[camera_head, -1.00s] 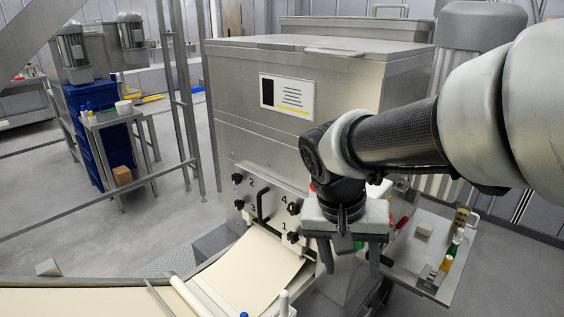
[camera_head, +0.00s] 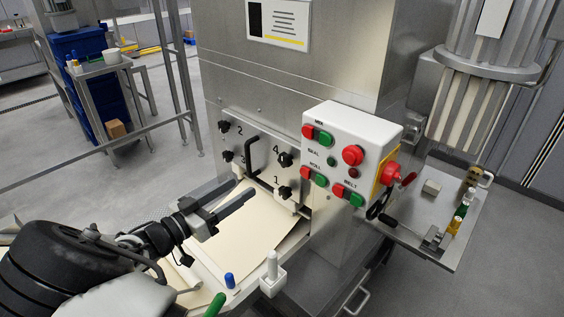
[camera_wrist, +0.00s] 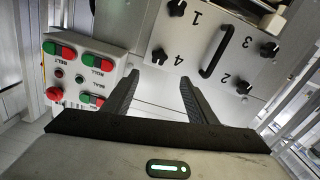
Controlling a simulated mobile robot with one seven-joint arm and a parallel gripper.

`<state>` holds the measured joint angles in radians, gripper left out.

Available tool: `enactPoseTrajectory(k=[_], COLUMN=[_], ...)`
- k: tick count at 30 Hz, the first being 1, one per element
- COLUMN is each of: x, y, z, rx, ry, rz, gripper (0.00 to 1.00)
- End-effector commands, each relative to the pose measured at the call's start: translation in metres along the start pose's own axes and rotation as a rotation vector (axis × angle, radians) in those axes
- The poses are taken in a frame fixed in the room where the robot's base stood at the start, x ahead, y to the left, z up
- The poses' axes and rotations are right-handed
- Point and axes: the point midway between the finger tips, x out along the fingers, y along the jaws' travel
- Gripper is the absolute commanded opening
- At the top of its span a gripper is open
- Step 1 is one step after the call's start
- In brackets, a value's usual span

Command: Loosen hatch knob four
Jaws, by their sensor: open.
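Hatch knob four (camera_head: 285,159) is a black lobed knob beside the printed 4 on the steel hatch plate (camera_head: 262,146), right of the black bar handle (camera_head: 250,158). In the wrist view knob four (camera_wrist: 159,56) shows just beyond and between the fingertips, with a gap between. My gripper (camera_head: 242,188) is open and empty, reaching from the lower left toward the plate, apart from every knob. Its fingers also show in the wrist view (camera_wrist: 158,78). Knob one (camera_head: 285,193) is below knob four; knobs two (camera_head: 224,126) and three (camera_head: 228,157) are on the left side.
A white control box (camera_head: 345,150) with red and green buttons juts out right of the hatch. A pale dough sheet (camera_head: 255,232) lies below the hatch. A blue-capped peg (camera_head: 229,280) and a white post (camera_head: 272,268) stand at the front. A side shelf (camera_head: 425,215) holds small items.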

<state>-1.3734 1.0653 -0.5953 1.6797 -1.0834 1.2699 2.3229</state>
Motion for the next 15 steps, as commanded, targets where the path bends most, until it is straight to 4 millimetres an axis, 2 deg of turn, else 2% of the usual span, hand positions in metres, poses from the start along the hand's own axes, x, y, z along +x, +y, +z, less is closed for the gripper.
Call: enactPoseTrajectory(k=[5,15], x=[0.031,0.107], y=[0.002,0.003], z=[0.0,0.0], rx=[-0.002,-0.003], ry=[-0.003,-0.005], rz=[0.007,0.008], gripper=[0.53,0.53])
